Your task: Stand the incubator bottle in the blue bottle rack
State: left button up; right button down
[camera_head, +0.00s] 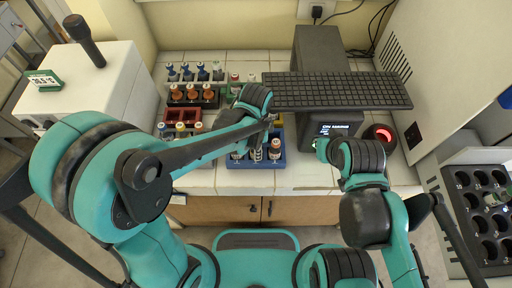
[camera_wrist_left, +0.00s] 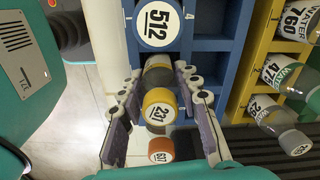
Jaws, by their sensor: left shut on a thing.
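My left gripper (camera_wrist_left: 158,72) is shut on a bottle with a yellow cap marked 237 (camera_wrist_left: 160,108). The bottle's grey body runs between the two fingers toward the blue bottle rack (camera_wrist_left: 213,44). Whether its base is inside a slot cannot be told. In the head view the blue rack (camera_head: 262,164) stands near the counter's front edge, and my left gripper (camera_head: 270,119) is over its back part.
An orange cap marked 617 (camera_wrist_left: 161,150) shows below the held bottle. A yellow rack (camera_wrist_left: 262,62) with several bottles is beside the blue one. A keyboard (camera_head: 335,91) and display box (camera_head: 333,133) stand right of the rack. A white box (camera_head: 85,95) is far left.

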pick_arm(q)
jog(key=o, duration=1.2)
jog(key=shift+c, duration=0.2)
jog(key=shift+r+p, duration=0.3)
jog(key=shift+p, duration=0.05)
notch_tip(320, 180, up, 12)
jog(key=p, duration=0.3)
jog(key=shift+f+p, duration=0.2)
jog(key=shift+p, duration=0.1)
jog(key=s+a+r+n+t, duration=0.2)
jog(key=a+n+t, duration=0.1)
jog(key=a+n, duration=0.5)
jog(key=s+a+r+n+t, duration=0.2)
jog(key=s+a+n+t, duration=0.1)
jog(key=a+n, duration=0.4)
jog(key=a+t, duration=0.1)
jog(key=a, duration=0.2)
jog(key=shift+r+n, duration=0.15)
jog(key=shift+n, duration=0.25)
jog(key=shift+d, duration=0.1)
